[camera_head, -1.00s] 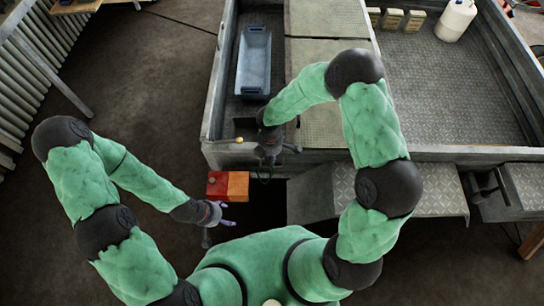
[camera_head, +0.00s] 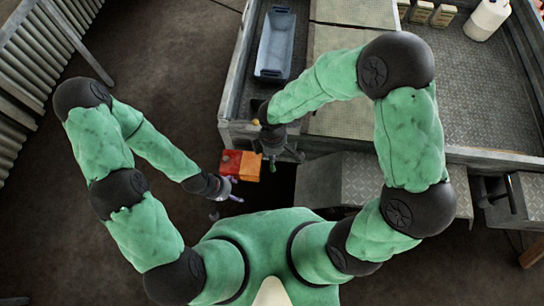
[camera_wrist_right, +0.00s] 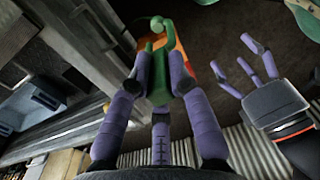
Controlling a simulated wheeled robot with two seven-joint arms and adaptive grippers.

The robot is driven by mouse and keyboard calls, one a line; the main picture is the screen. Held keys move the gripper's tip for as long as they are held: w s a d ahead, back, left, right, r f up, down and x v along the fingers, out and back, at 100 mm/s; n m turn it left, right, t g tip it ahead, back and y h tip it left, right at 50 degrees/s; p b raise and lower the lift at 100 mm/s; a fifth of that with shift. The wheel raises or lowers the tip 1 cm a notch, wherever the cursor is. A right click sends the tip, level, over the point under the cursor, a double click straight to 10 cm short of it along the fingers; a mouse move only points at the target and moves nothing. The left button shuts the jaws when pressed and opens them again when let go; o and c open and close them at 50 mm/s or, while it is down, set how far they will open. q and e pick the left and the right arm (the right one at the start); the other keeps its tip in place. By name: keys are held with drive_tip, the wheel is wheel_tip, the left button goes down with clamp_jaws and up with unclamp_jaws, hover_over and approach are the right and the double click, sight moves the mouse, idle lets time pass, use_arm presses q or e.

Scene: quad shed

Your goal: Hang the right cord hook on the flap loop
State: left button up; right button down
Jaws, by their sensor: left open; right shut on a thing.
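My right gripper (camera_wrist_right: 161,82) is shut on a green hook (camera_wrist_right: 155,60) with a round green knob at its end. My left gripper (camera_head: 234,189) is open and empty, just below a red and orange block (camera_head: 250,167). It also shows with spread fingers in the right wrist view (camera_wrist_right: 240,72). The orange surface (camera_wrist_right: 176,45) lies behind the hook in that view; I cannot tell whether they touch. I cannot make out the flap loop.
The trailer's metal bed (camera_head: 478,108) takes up the upper right. A blue-grey tray (camera_head: 275,44) and a white container (camera_head: 487,18) stand in it. A metal fender (camera_head: 345,180) lies right of the right gripper.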

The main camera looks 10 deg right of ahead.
drive_tip(key=w+d+r+m+p, duration=0.2)
drive_tip(key=w+d+r+m, duration=0.4)
drive_tip(key=w+d+m, duration=0.65)
drive_tip(key=w+a+r+m+p, duration=0.1)
drive_tip(key=w+a+m+p, duration=0.35)
drive_tip(key=w, duration=0.75)
drive_tip(key=w+a+f+n+p, duration=0.1)
drive_tip(key=w+a+f+p, duration=0.2)
drive_tip(key=f, duration=0.4)
drive_tip(key=shift+t, duration=0.3)
drive_tip(key=shift+w+d+f+b, duration=0.15)
drive_tip(key=shift+d+f+b, duration=0.25)
drive_tip(key=shift+d, duration=0.95)
drive_tip(key=shift+w+d+f+b, duration=0.15)
drive_tip(key=shift+d+f+b, duration=0.25)
drive_tip(key=shift+d, duration=0.95)
drive_tip(key=shift+w+d+f+b, duration=0.2)
drive_tip(key=shift+d+f, duration=0.3)
drive_tip(key=shift+d, duration=0.85)
drive_tip(key=shift+b, duration=0.9)
